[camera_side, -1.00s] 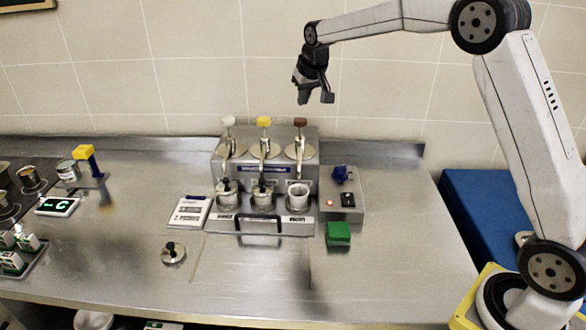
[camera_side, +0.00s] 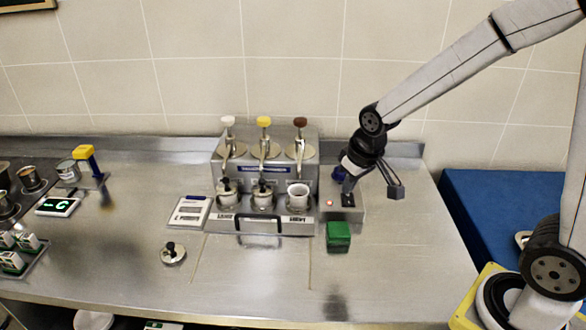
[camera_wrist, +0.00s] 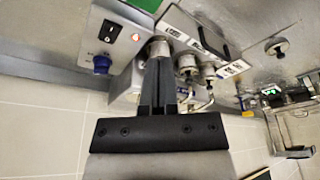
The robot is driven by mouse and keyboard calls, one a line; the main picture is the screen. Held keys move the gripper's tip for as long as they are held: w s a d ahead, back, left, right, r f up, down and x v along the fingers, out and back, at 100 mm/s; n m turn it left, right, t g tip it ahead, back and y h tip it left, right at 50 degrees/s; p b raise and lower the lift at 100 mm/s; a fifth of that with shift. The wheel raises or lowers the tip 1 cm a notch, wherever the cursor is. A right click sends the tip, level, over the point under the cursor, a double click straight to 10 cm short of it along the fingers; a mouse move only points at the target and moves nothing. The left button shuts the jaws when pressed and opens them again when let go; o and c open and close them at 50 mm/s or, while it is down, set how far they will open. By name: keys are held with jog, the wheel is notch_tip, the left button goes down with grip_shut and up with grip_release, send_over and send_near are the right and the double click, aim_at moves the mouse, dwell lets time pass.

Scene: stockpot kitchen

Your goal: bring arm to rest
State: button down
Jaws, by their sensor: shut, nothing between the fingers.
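My gripper (camera_side: 348,186) is in front of the right end of the pump dispenser (camera_side: 265,170), in the air near the grey switch box (camera_side: 352,212). Its dark fingers point down and are together, with nothing between them. In the wrist view my gripper (camera_wrist: 157,62) shows as two dark fingers side by side, with the dispenser behind and the switch box (camera_wrist: 105,38) to the left. In the side view the gripper partly covers the blue knob (camera_side: 338,173); the knob (camera_wrist: 102,64) is plain in the wrist view.
A green block (camera_side: 338,233) lies in front of the switch box. A loose lid (camera_side: 173,253) lies left. A blue surface (camera_side: 495,220) is at right. The front counter is mostly clear.

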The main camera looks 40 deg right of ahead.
jog(key=s+a+f, duration=0.1)
jog(key=s+f, duration=0.2)
jog(key=s, duration=0.5)
jog(key=shift+s+a+n, duration=0.15)
jog(key=shift+s+n, duration=0.15)
jog(key=shift+f, duration=0.1)
dwell(0.9)
